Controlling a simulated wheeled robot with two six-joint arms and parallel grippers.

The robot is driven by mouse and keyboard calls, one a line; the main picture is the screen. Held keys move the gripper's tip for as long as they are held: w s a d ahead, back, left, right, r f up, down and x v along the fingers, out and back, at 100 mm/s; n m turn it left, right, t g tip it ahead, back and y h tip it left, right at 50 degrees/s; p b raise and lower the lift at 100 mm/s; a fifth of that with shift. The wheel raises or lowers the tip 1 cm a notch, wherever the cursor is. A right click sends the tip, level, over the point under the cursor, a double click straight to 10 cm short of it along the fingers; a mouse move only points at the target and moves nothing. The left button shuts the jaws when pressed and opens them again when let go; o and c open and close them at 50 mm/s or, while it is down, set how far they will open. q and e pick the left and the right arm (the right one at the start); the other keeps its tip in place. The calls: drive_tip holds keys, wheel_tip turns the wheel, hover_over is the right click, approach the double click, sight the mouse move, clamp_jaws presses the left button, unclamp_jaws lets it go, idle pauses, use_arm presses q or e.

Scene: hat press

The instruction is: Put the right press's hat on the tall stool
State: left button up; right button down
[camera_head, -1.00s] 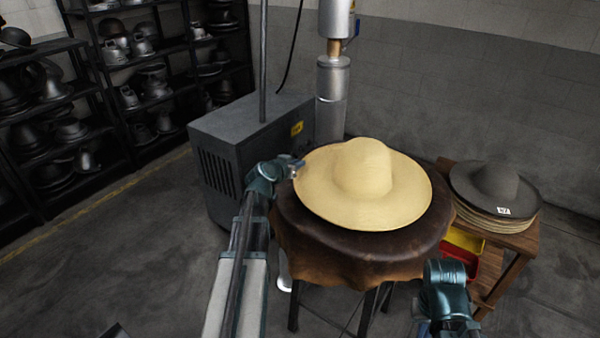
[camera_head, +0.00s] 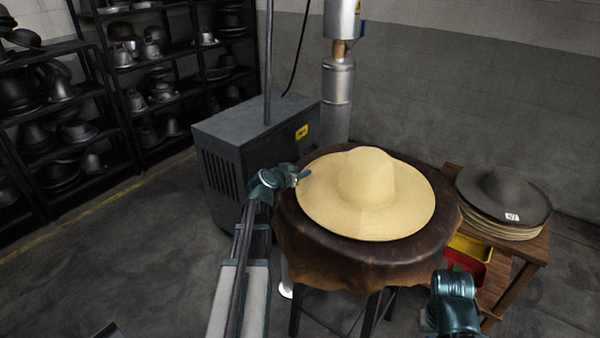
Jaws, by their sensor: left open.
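A wide-brimmed straw-coloured hat (camera_head: 368,190) lies crown up on a tall round stool (camera_head: 330,262) with a brown leather cover. My left gripper (camera_head: 302,175) is open at the left edge of the hat's brim. I cannot tell whether it touches the brim. My right arm shows at the lower right, in front of the stool, and its fingers are not visible. No press with a hat in it can be made out.
A wooden side table (camera_head: 530,243) at the right holds a stack of hats with a dark one (camera_head: 503,194) on top, and yellow and red bins below. A grey cabinet (camera_head: 250,150) and a metal column (camera_head: 338,95) stand behind. Black shelves (camera_head: 120,90) line the left.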

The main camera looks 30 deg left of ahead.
use_arm(q)
drive_tip(key=shift+r, duration=0.2)
drive_tip(key=p+v, duration=0.5)
drive_tip(key=v, duration=0.7)
drive_tip(key=shift+s+a+f, duration=0.1)
